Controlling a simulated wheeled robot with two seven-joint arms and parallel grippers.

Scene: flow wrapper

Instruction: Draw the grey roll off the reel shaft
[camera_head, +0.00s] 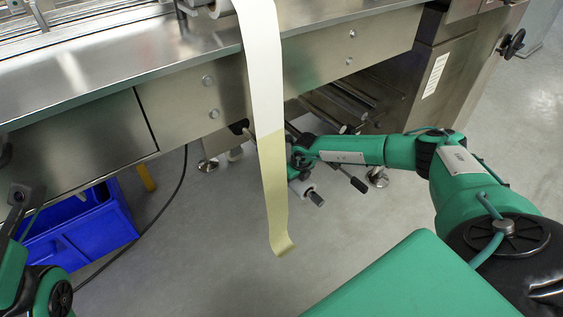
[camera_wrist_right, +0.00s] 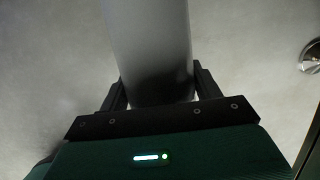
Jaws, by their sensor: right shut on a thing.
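The grey roll (camera_wrist_right: 150,45) fills the upper middle of the right wrist view as a smooth grey cylinder. My right gripper (camera_wrist_right: 157,88) has one dark finger on each side of it and is shut on it. In the head view my right arm reaches in from the right to below the machine, and its gripper (camera_head: 296,160) is partly hidden behind the hanging film. The roll cannot be made out clearly there, and the wrist view does not show the reel shaft inside it. My left arm shows only in part at the lower left; its gripper is not in view.
A long white and yellowish film strip (camera_head: 267,110) hangs from the steel machine (camera_head: 340,42) in front of my right gripper. Several rods (camera_head: 342,103) lie under the machine. A blue crate (camera_head: 82,232) stands at left. The floor in front is clear.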

